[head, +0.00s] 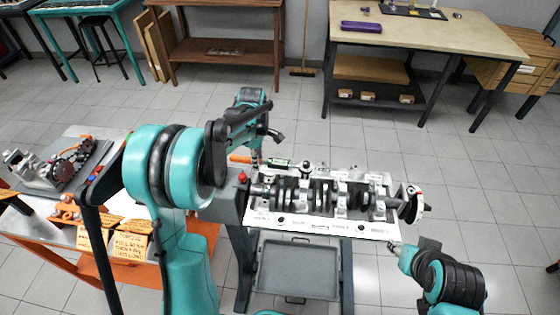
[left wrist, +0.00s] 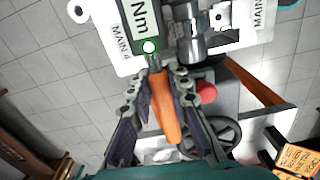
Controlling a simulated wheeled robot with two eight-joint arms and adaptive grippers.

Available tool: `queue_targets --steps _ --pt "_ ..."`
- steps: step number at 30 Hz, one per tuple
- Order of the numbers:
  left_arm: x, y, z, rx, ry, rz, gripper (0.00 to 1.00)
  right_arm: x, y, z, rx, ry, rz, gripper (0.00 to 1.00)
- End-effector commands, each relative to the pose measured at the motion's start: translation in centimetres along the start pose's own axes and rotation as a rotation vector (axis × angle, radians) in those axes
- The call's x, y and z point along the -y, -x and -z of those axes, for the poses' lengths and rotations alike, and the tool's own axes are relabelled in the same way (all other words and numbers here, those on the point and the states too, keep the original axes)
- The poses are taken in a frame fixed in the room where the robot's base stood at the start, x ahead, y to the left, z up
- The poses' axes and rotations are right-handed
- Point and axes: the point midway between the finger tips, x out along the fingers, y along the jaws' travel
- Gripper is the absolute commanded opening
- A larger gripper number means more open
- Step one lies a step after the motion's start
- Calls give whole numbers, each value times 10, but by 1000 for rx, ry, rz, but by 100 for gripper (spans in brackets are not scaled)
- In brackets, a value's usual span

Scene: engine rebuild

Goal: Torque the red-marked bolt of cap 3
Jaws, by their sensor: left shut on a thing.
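My left gripper (head: 257,154) is at the left end of the engine block (head: 385,229), pointing down. It is shut on a torque wrench, whose orange handle (left wrist: 166,108) lies between the fingers (left wrist: 156,80) in the left wrist view. The wrench's display (left wrist: 139,22) reads "Nm" and extends over the block's end. In the head view the orange handle (head: 239,158) sticks out left of the gripper. The crankshaft (head: 318,194) lies in the block under several silver caps. I cannot make out cap 3's red-marked bolt. My right gripper (head: 397,248) is low at the right; its fingers are unclear.
The block's stand (head: 230,207) has a red knob (head: 242,178) at its left end. A grey tray (head: 298,267) sits below. Benches stand at the back; the floor between is clear.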

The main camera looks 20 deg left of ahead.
Motion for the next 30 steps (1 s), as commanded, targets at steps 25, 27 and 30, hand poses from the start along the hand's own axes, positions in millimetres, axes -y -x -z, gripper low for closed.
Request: queue_targets --steps 25,27,30 --pt "18 0 -3 2 107 0 0 0 0 0 0 0 0 42" --pt "19 0 -3 2 115 0 0 0 0 0 0 0 0 42" --pt "21 0 -3 2 129 0 0 0 0 0 0 0 0 42"
